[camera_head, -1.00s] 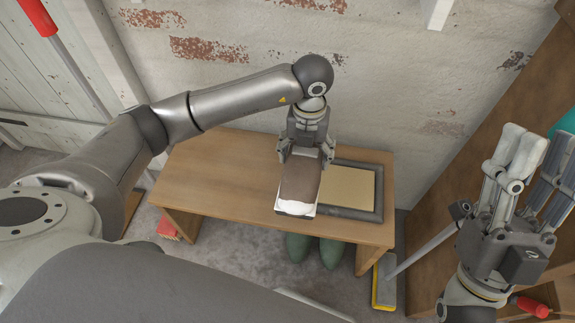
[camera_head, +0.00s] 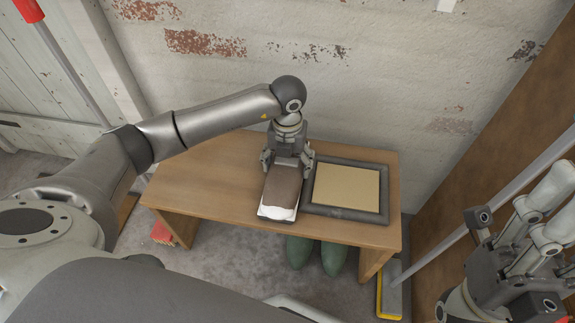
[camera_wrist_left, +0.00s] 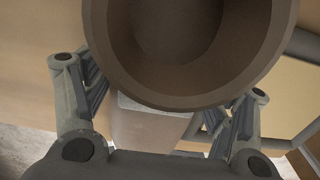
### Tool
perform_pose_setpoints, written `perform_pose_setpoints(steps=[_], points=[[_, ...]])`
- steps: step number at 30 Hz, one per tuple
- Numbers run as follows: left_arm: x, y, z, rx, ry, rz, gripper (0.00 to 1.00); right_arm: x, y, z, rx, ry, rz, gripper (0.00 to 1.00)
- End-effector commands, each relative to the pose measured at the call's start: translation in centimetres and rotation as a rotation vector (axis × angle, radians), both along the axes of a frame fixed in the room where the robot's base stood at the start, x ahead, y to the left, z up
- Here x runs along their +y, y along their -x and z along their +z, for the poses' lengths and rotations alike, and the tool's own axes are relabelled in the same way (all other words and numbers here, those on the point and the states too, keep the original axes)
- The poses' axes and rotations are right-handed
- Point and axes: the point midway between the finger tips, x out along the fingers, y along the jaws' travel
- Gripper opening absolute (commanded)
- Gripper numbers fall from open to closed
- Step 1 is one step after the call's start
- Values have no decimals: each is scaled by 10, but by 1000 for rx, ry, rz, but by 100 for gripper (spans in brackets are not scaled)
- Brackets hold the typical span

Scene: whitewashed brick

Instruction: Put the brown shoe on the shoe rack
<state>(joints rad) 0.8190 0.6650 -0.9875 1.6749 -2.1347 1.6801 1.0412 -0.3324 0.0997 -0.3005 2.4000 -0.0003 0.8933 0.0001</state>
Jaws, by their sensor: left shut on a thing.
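The brown shoe (camera_head: 283,186), with a pale sole and a white patch at its near end, is over the wooden bench-like rack (camera_head: 205,180). It is left of a dark-framed tray (camera_head: 347,188) with a tan inside. I cannot tell whether the shoe touches the top. My left gripper (camera_head: 286,166) is shut on the shoe's far end. In the left wrist view, the shoe's round brown opening (camera_wrist_left: 190,50) fills the top middle, with my fingers on both sides below it. My right gripper (camera_head: 556,208) is open and empty at the right edge, partly cut off.
Green boots (camera_head: 316,254) stand under the rack. A yellow-edged broom head (camera_head: 391,292) is on the floor right of it, its pole leaning rightward. A red brush (camera_head: 162,233) is at the left leg. The white brick wall (camera_head: 370,80) is behind. The rack top's left part is clear.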

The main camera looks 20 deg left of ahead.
Motion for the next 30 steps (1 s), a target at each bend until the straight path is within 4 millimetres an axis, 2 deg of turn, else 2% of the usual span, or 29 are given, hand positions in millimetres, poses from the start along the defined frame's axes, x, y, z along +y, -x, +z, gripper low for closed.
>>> perform_pose_setpoints(steps=[8,9,14,25,30], points=[[-1,0,-1,-1,1,0,45,0,0,0,1,0,0,40],[-1,0,-2,0,0,0,80,0,0,0,1,0,0,40],[-1,0,-1,0,1,-1,100,0,0,1,2,1,0,40],[-1,0,0,0,1,-1,100,0,0,2,-1,0,0,40],[-1,-1,19,-3,2,-1,100,-1,1,12,-3,-2,0,40]])
